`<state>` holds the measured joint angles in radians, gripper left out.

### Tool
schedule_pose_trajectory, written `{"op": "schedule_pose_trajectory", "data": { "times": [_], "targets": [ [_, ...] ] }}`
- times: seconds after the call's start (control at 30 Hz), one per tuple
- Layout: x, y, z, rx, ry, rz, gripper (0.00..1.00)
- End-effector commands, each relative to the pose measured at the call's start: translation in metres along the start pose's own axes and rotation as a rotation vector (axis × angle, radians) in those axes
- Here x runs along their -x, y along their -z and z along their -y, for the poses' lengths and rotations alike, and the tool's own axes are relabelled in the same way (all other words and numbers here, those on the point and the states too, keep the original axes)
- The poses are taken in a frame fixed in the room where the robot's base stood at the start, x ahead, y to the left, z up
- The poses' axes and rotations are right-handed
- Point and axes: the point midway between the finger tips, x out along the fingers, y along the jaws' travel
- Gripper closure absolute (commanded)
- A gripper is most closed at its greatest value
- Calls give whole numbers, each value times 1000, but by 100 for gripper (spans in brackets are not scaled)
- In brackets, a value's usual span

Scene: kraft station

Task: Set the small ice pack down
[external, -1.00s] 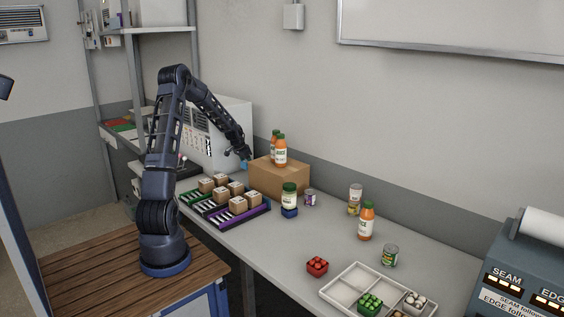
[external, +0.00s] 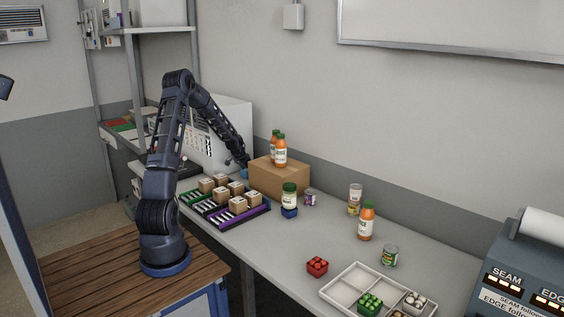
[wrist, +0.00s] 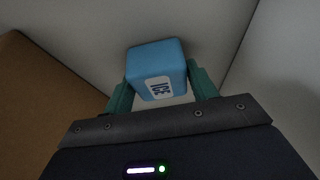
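The small ice pack (wrist: 155,62) is a light blue block with a white "ICE" label. In the wrist view it sits between the two teal fingers of my gripper (wrist: 160,82), which is shut on it. In the external view my gripper (external: 243,166) points down behind the box trays, left of the cardboard box. The ice pack (external: 244,173) shows there as a small blue patch low over the counter (external: 258,235). I cannot tell whether its underside touches the counter.
The cardboard box (external: 280,178), with juice bottles (external: 280,152) on top, stands close on the right. A white machine (external: 225,125) is behind. Trays of small boxes (external: 222,212) lie in front. A green-lidded jar (external: 289,195) stands on a blue block (external: 289,212).

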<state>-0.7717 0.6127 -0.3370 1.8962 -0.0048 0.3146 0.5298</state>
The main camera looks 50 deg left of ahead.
Motion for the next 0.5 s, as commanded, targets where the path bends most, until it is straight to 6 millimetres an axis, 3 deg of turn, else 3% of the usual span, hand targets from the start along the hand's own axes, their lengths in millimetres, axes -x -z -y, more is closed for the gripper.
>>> {"op": "schedule_pose_trajectory", "data": {
  "times": [0.07,0.5],
  "targets": [
    [0,0,0,0,0,0,26],
    [9,1,0,0,0,0,26]
  ]
}}
